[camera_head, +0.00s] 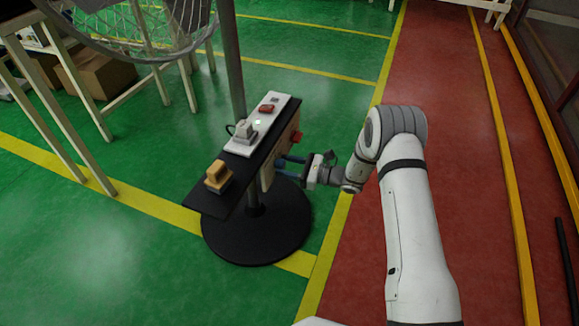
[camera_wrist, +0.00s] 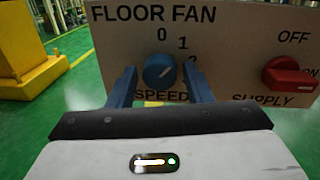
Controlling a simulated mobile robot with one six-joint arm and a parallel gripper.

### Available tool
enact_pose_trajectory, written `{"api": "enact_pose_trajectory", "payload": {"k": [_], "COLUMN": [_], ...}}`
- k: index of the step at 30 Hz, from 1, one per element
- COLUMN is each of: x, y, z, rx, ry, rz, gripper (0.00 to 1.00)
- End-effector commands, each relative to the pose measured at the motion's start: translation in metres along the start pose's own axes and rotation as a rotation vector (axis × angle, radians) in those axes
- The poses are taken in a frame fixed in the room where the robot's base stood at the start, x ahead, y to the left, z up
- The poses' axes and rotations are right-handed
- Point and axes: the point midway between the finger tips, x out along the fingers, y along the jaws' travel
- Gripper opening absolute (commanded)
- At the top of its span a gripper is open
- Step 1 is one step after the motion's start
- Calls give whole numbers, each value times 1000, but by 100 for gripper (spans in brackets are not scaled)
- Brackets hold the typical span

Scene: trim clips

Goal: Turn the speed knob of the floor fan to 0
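The floor fan's cream control panel (camera_wrist: 225,50) fills the upper wrist view, lettered FLOOR FAN, with marks 0, 1 and a partly covered 2. The round blue speed knob (camera_wrist: 159,71) sits above the word SPEED. Its white pointer line slants up and right, away from the 0 and roughly toward the 1. My gripper (camera_wrist: 160,78) is open, with one blue finger on each side of the knob and a gap showing on both sides. I cannot tell how deep the fingertips reach. In the head view my gripper (camera_head: 284,166) is at the panel's right side.
A red supply switch (camera_wrist: 289,77) with OFF and ON marks is right of the knob. The panel hangs under a black shelf (camera_head: 208,204) carrying a yellow-brown block (camera_head: 218,176) and a white strip (camera_head: 262,120). The fan's round black base (camera_head: 257,238) stands below.

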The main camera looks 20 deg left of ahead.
Motion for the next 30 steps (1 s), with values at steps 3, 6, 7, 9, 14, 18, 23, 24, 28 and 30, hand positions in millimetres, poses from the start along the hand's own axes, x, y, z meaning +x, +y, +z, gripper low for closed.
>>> {"api": "enact_pose_trajectory", "payload": {"k": [3,6,7,9,14,18,23,24,28,30], "x": [0,0,0,0,-7,-2,0,1,2,2], "y": [0,0,0,0,0,1,1,1,2,2], "z": [0,0,0,0,0,-1,-2,-2,-1,-2], "rx": [0,0,0,0,1,-11,-65,-85,-172,-226], "ry": [0,0,0,0,0,2,6,7,14,18], "rz": [0,0,0,0,1,1,3,4,6,6], "gripper": [36,28,25,19,11,11,11,11,11,11]}}
